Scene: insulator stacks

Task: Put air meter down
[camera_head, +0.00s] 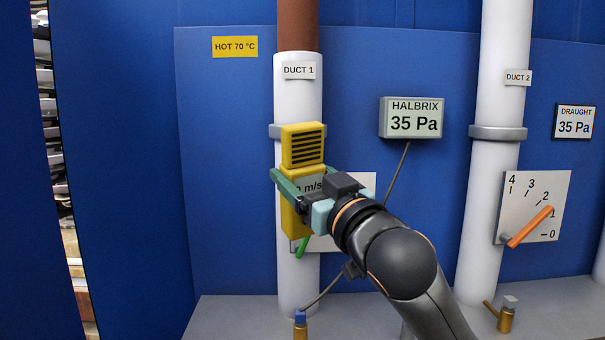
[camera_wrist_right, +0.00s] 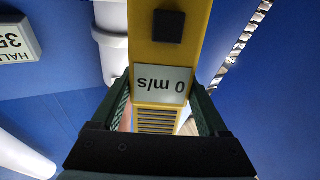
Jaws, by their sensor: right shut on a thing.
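The air meter (camera_head: 303,147) is a yellow upright box with a dark slatted grille on top and a small display. The display is partly hidden by my gripper in the head view and reads 0 m/s, upside down, in the right wrist view. My right gripper (camera_head: 302,181) is shut on the air meter, its green fingers on either side of the body. The meter is in front of the white DUCT 1 pipe, well above the grey ledge (camera_head: 235,315); I cannot tell whether it touches the pipe. The meter (camera_wrist_right: 146,55) fills the space between the fingers in the wrist view. My left gripper is not in view.
DUCT 1 (camera_head: 297,95) and DUCT 2 (camera_head: 494,100) rise from the ledge. A HALBRIX display (camera_head: 411,118) reads 35 Pa. An orange lever (camera_head: 530,227) sits on a scale plate by DUCT 2. Brass valves (camera_head: 300,329) (camera_head: 505,320) stand low. The ledge's left part is clear.

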